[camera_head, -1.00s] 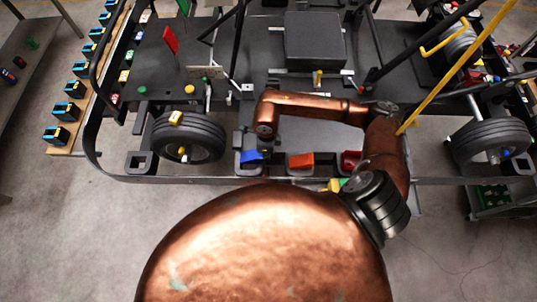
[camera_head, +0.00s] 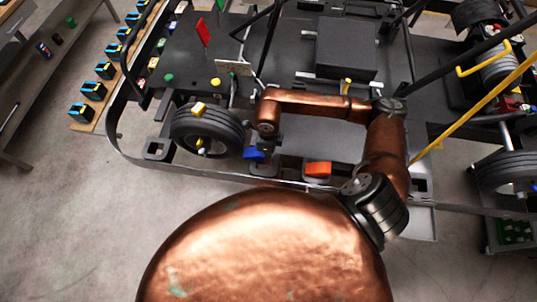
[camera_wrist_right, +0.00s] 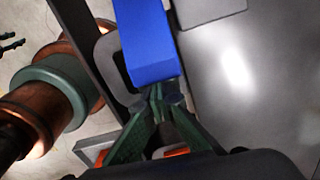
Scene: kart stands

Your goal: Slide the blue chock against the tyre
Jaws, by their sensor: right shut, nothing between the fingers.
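The blue chock (camera_head: 253,154) lies low at the kart's near side, just right of the black left-hand tyre (camera_head: 207,130). Its left end is very close to the tyre's right edge; I cannot tell if they touch. My right arm reaches over from the right, and its wrist hangs above the chock. In the right wrist view, my right gripper (camera_wrist_right: 159,98) is shut and empty, its green fingertips at the near end of the blue chock (camera_wrist_right: 148,45). In the head view the fingers are mostly hidden. My left gripper is not in view.
An orange block (camera_head: 318,169) sits right of the blue chock. The kart's grey near rail (camera_head: 140,170) runs below the tyre. A yellow bar (camera_head: 490,110) slants at right. The near floor is clear.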

